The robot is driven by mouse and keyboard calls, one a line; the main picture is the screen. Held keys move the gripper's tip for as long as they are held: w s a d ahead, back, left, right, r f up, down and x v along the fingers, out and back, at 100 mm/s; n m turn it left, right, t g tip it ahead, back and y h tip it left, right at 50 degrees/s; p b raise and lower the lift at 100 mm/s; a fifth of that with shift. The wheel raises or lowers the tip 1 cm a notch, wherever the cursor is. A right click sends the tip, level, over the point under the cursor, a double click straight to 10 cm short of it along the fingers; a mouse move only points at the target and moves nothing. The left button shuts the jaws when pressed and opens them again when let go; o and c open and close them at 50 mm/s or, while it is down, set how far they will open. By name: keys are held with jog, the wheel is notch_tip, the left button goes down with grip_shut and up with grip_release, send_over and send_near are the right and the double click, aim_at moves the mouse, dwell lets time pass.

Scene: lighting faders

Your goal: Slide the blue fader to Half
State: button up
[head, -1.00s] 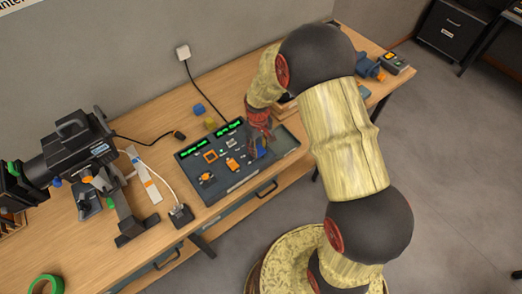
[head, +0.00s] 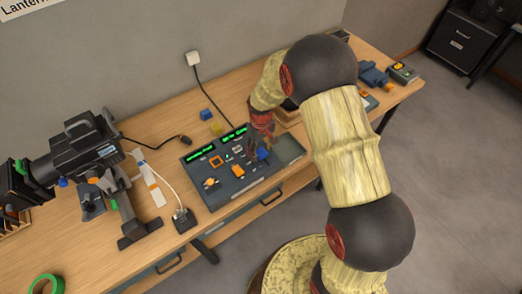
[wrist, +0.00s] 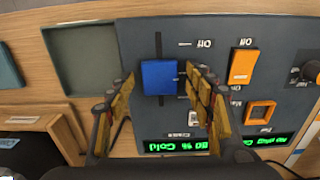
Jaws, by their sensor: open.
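The blue fader (wrist: 160,77) is a square blue cap on a dark slot in the grey control panel (wrist: 215,60). In the wrist view its cap sits around the middle of the visible slot, with slot showing above and below. In the head view the cap (head: 263,154) shows just below my fingers. My gripper (wrist: 160,70) is open, one finger on each side of the cap, with small gaps visible. Off is printed upside down near the slot's top end in the wrist view. The lower label is partly hidden by a finger.
An orange rocker switch (wrist: 243,66), an orange-framed button (wrist: 260,113) and a black knob (wrist: 311,71) lie beside the fader. An empty recessed tray (wrist: 85,60) is on its other side. A stage lantern (head: 75,150) stands left on the bench.

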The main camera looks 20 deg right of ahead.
aim_at(262, 154)
notch_tip(262, 154, up, 12)
dwell(0.6)
dwell(0.4)
jog(key=s+r+m+t+b, duration=0.1)
jog(key=s+r+t+b, duration=0.1)
jog(key=s, duration=0.6)
jog(key=s+r+m+t+b, duration=0.1)
jog(key=s+r+b, duration=0.4)
jog(key=s, duration=0.4)
jog(key=s+d+r+m+t+b, duration=0.1)
jog(key=s+r+b, duration=0.3)
jog(key=s, duration=0.5)
jog(key=shift+r+m+t, duration=0.3)
jog(key=shift+r+t, duration=0.45)
jog(key=shift+t, duration=0.05)
jog(key=shift+w, duration=0.1)
dwell(1.1)
